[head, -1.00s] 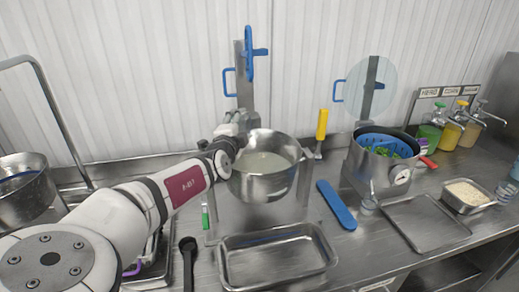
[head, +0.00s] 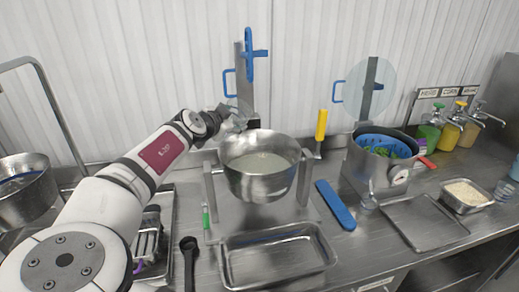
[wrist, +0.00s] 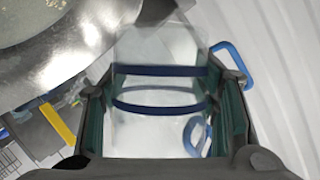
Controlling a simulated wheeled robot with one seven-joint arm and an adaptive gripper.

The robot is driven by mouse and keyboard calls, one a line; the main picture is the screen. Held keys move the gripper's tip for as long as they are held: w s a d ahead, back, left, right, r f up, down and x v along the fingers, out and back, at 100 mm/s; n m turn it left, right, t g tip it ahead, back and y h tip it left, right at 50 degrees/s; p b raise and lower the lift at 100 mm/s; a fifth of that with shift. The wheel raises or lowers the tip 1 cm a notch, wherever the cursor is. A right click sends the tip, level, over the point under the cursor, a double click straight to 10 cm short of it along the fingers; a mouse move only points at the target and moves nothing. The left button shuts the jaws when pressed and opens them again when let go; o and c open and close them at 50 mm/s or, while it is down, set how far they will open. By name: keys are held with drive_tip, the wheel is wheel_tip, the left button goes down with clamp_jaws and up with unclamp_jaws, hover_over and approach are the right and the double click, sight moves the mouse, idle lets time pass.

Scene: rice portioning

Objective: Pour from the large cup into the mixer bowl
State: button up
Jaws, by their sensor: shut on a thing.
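The large cup (wrist: 160,52) is clear with dark blue bands and fills the middle of the wrist view. My gripper (wrist: 165,108) is shut on it, with a finger on each side. The cup looks empty, though its clear wall makes this hard to tell. The mixer bowl (head: 258,183) is a steel bowl on a stand, with pale whitish contents inside. Its rim also shows at the upper left of the wrist view (wrist: 88,52). In the head view my gripper (head: 234,119) is behind the bowl's back left rim, raised above it. The cup is barely visible there.
A blue-handled post (head: 246,75) stands behind the bowl. An empty steel tray (head: 275,262) lies in front of it. To the right are a yellow-handled tool (head: 321,125), a blue bar (head: 336,205), a pot with a blue insert (head: 385,145) and a rice pan (head: 466,196).

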drive_tip(key=shift+w+a+n, duration=0.4)
drive_tip(key=shift+w+a, duration=0.05)
drive_tip(key=shift+w+a+f+n+g+h+b, duration=0.35)
drive_tip(key=shift+a+f+n+g+h+b, duration=0.15)
drive_tip(key=shift+n+b, duration=0.25)
drive_tip(key=shift+w+a+r+n+h+b, duration=0.2)
drive_tip(key=shift+a+r+n+h+b, duration=0.1)
drive_tip(key=shift+a+r+n+b, duration=0.15)
drive_tip(key=shift+w+a+f+n+g+h+b, duration=0.15)
drive_tip(key=shift+f+n+g+h+b, duration=0.15)
drive_tip(key=shift+f+n+g+b, duration=0.15)
drive_tip(key=shift+a+n, duration=0.1)
drive_tip(key=shift+n, duration=0.15)
